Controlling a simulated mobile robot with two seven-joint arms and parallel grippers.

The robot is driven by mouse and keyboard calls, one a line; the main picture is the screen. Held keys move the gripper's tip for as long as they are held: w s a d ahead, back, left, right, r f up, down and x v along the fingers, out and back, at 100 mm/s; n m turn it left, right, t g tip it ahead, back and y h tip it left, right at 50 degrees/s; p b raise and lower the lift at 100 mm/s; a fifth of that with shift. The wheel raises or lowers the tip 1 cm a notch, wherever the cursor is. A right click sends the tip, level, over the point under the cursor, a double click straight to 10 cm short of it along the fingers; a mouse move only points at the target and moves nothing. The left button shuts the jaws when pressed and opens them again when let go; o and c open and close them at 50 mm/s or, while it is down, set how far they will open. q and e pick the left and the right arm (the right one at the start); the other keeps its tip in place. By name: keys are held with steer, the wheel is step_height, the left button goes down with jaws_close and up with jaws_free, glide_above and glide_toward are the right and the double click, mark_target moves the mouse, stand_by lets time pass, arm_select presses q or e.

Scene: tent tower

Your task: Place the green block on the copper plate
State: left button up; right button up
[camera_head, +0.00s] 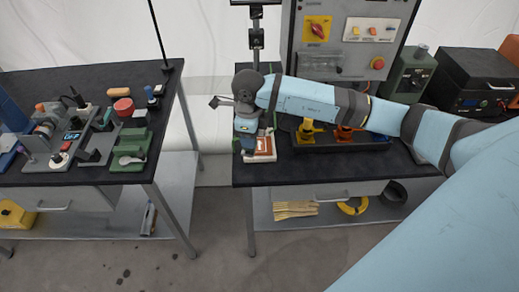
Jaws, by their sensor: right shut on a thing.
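My right gripper (246,149) points down at the left end of the right-hand bench, beside and partly over a small white-edged tray with the copper plate (263,146). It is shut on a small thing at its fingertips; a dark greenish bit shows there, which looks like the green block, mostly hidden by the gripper. I cannot tell whether it touches the plate. My left gripper is not in view.
The left bench (95,92) holds green fixtures (131,150), a red round part (123,106) and several tools. Yellow (307,130) and orange fixtures stand right of the plate, below a grey control box (350,40). A floor gap separates the benches.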

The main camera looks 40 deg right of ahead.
steer(key=w+d+r+m+b, duration=0.2)
steer(key=w+d+r+m, duration=0.15)
steer(key=m, duration=1.05)
step_height(320, 180, up, 6)
steer(key=m+b, duration=0.4)
steer(key=m, duration=1.5)
glide_above(260, 148)
step_height(260, 148, down, 20)
steer(key=shift+a+r, duration=0.1)
steer(key=o, duration=1)
